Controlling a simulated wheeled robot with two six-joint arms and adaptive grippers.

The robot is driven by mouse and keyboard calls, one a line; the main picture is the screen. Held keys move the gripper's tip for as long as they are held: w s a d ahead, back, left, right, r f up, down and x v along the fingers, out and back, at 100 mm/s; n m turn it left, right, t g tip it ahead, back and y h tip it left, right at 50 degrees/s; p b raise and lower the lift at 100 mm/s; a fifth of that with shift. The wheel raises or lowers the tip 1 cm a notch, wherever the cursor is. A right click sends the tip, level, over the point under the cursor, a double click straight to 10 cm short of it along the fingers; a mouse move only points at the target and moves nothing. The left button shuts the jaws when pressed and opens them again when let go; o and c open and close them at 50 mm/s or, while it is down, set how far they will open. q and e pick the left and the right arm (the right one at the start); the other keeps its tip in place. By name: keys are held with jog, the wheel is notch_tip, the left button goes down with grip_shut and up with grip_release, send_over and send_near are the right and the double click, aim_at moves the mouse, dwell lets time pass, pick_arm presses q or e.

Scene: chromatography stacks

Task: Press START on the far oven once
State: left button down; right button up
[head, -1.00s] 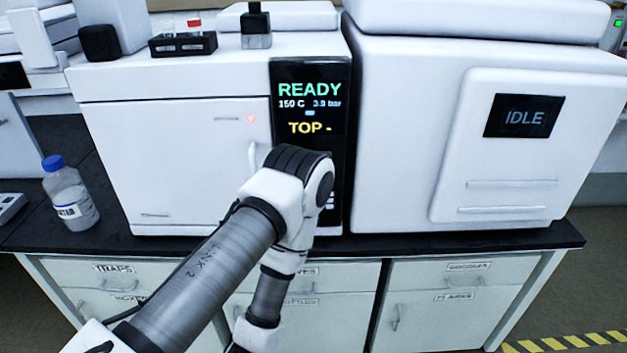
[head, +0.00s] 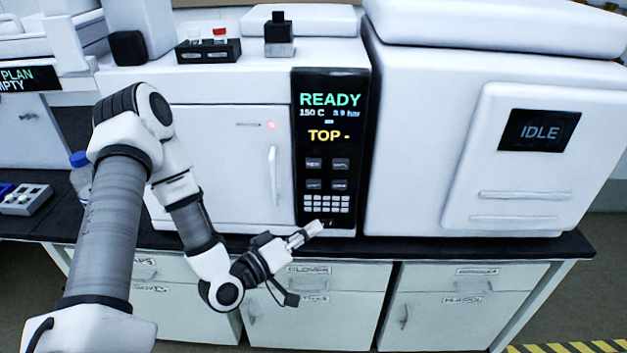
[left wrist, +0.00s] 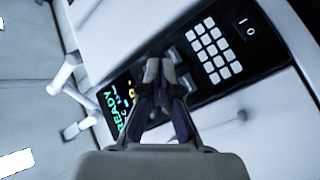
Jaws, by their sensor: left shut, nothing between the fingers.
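A white oven unit (head: 225,150) has a door with a small red light and a handle. Its black panel (head: 331,120) reads READY, 150 C and TOP in the head view. Below the text are several small grey buttons (head: 327,174) with labels too small to read, then a white keypad (head: 326,204). My left gripper (head: 316,230) is shut and empty, low in front of the panel's bottom edge. In the left wrist view, its fingertips (left wrist: 162,70) overlap the panel beside the keypad (left wrist: 212,50) and hide part of the buttons. Contact cannot be told. My right gripper is not in view.
A second white unit with an IDLE screen (head: 540,134) stands to the right. A vial rack (head: 208,52) sits on the oven's top. A blue-capped bottle (head: 79,160) is partly hidden behind my left arm. Drawers are below the black bench.

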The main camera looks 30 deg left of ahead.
aim_at(314, 184)
pick_arm(q)
jog(key=shift+a+r+t, duration=0.25)
jog(key=shift+r+t, duration=0.05)
jog(key=shift+r, duration=0.35)
jog(key=shift+w+a+p, duration=0.1)
jog(key=shift+w+a, duration=0.65)
jog(key=shift+w, duration=0.5)
jog(key=shift+w+a+p, duration=0.15)
jog(key=shift+w+a, duration=0.65)
jog(key=shift+w, duration=0.45)
jog(key=shift+w+a+p, duration=0.1)
jog(key=shift+w+a, duration=0.65)
jog(key=shift+w, duration=0.5)
jog(key=shift+w, duration=0.1)
jog(key=shift+w+a, duration=0.2)
jog(key=shift+w, duration=0.05)
